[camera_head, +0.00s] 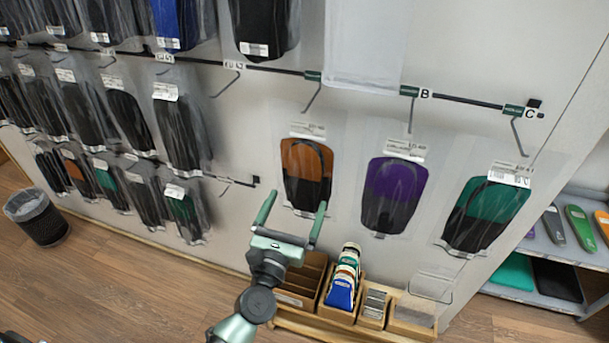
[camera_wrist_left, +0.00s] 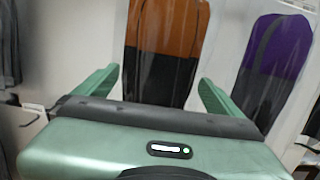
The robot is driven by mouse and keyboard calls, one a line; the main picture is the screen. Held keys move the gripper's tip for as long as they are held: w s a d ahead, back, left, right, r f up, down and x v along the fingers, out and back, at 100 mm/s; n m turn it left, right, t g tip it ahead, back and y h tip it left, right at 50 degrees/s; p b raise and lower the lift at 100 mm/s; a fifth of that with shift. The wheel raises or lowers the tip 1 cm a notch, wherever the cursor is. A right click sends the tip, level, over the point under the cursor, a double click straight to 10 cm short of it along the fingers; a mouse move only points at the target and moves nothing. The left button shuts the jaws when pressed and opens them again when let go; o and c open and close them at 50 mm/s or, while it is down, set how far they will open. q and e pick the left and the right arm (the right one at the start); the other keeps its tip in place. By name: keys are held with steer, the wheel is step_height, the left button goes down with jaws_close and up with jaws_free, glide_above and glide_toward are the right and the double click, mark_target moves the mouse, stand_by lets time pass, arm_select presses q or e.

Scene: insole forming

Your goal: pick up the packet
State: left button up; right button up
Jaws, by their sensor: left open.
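Several clear packets hang on the wall. One holds orange and black insoles (camera_head: 306,172), one holds purple insoles (camera_head: 393,194), and one holds green and black insoles (camera_head: 487,214). My left gripper (camera_head: 295,205) is open, its two green fingers pointing up toward the lower part of the orange packet. In the left wrist view the orange packet (camera_wrist_left: 165,45) appears between the open fingers (camera_wrist_left: 160,85), with nothing gripped. The purple packet (camera_wrist_left: 273,48) shows to the right there. Contact with the orange packet cannot be told. My right gripper is not in view.
Rows of dark packets (camera_head: 125,118) hang on the left. Wooden boxes (camera_head: 338,312) stand low below the gripper. A shelf with insoles (camera_head: 560,252) is at the right. A dark waste bin (camera_head: 40,222) stands on the floor at left.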

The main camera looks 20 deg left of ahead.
mark_target(304, 185)
arm_select(q)
steer(key=w, duration=0.2)
steer(key=w+r+p, duration=0.1)
steer(key=shift+w+d, duration=0.1)
steer(key=shift+w, duration=0.7)
steer(key=shift+c, duration=0.3)
steer(key=c, duration=1.5)
steer(key=shift+o, duration=0.2)
